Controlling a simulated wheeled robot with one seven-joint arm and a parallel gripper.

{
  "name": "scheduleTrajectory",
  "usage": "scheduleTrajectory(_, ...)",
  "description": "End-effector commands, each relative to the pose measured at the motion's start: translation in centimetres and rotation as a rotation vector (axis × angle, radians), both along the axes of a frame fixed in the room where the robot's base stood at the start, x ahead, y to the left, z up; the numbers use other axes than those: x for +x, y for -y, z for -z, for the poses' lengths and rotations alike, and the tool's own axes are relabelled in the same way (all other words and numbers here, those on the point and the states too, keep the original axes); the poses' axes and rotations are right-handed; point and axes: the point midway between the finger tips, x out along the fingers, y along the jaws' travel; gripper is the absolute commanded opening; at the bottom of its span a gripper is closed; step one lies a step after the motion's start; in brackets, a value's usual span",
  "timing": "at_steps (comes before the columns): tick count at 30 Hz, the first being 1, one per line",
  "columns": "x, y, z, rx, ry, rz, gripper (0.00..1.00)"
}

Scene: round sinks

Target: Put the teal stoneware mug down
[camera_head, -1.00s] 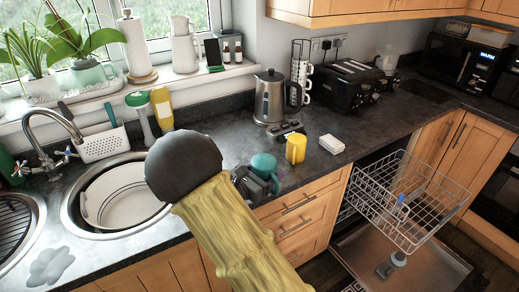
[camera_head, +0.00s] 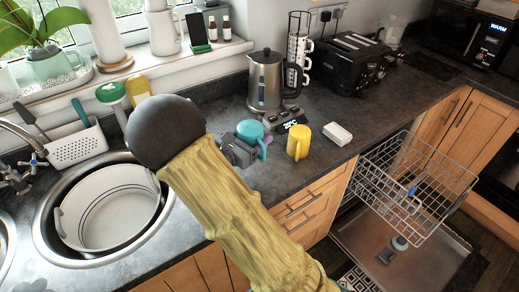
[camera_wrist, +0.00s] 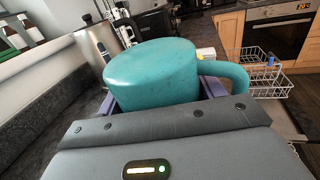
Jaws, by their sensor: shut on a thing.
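The teal stoneware mug (camera_head: 250,130) is held in my gripper (camera_head: 238,150) over the counter, left of a yellow mug. In the wrist view the teal mug (camera_wrist: 150,72) fills the middle, with a smooth, closed-looking teal face upward and its handle to the right. My gripper's purple fingers (camera_wrist: 160,98) are shut on it, one at each side. The mug's underside is hidden, so I cannot tell whether it touches the counter.
The yellow mug (camera_head: 298,142), a small scale (camera_head: 289,121) and a white block (camera_head: 338,134) stand close by. A steel kettle (camera_head: 265,82) is behind. A sink (camera_head: 45,235) with a white tub is left; an open dishwasher rack (camera_head: 437,190) is right.

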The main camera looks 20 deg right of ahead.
Motion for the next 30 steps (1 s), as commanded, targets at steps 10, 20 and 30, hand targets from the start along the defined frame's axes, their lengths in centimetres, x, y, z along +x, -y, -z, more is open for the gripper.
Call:
scheduleTrajectory(10, 0.0, 0.0, 1.0, -0.002, -0.002, 0.0, 0.31)
scheduleTrajectory(20, 0.0, 0.0, 5.6, -0.003, -0.001, 0.001, 0.31)
scheduleTrajectory(30, 0.0, 0.0, 5.9, -0.002, 0.001, 0.0, 0.31)
